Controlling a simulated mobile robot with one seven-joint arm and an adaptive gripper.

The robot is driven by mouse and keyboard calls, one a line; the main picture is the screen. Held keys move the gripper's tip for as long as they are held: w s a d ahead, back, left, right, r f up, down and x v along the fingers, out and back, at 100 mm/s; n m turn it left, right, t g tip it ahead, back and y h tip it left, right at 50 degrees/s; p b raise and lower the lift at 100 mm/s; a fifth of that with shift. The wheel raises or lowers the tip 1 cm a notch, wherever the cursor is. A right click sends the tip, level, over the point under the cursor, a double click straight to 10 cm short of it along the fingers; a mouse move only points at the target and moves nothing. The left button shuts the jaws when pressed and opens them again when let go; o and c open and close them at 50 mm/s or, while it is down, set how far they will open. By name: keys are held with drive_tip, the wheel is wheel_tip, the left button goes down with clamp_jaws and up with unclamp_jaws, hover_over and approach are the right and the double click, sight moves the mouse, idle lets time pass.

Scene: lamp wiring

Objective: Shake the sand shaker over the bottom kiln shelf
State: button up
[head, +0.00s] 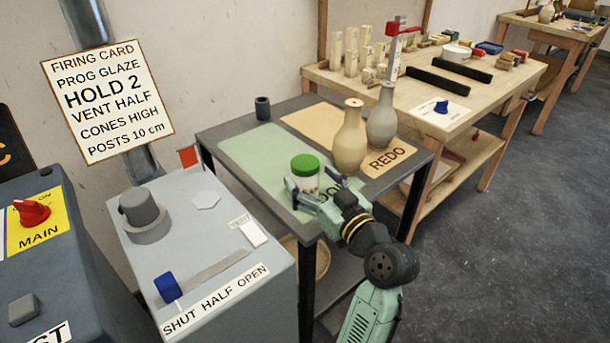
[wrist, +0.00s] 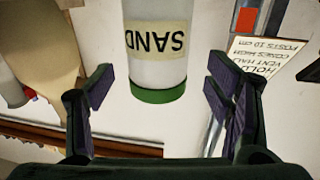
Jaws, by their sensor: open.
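The sand shaker (head: 305,179) is a pale jar with a green lid, standing upright on the dark table's green mat. In the wrist view, which is upside down, the shaker (wrist: 156,70) shows its SAND label between my fingers. My gripper (head: 313,186) is open at the shaker, one finger to each side. In the wrist view, gaps show between both fingers of my gripper (wrist: 160,88) and the jar. I cannot make out the bottom kiln shelf in either view.
Two vases, one tan (head: 350,145) and one grey (head: 382,122), stand close behind on the REDO mat (head: 388,161). A small dark cup (head: 262,108) stands at the table's back. A grey control box (head: 205,235) with a blue-knobbed lever is left. The green mat's (head: 255,148) left part is clear.

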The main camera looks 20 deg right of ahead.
drive_tip(key=w, duration=0.3)
drive_tip(key=shift+w+a+r+p, duration=0.1)
drive_tip(key=shift+a+p, duration=0.1)
drive_tip(key=shift+p, duration=0.2)
drive_tip(key=shift+c, duration=0.2)
drive_tip(key=c, duration=1.4)
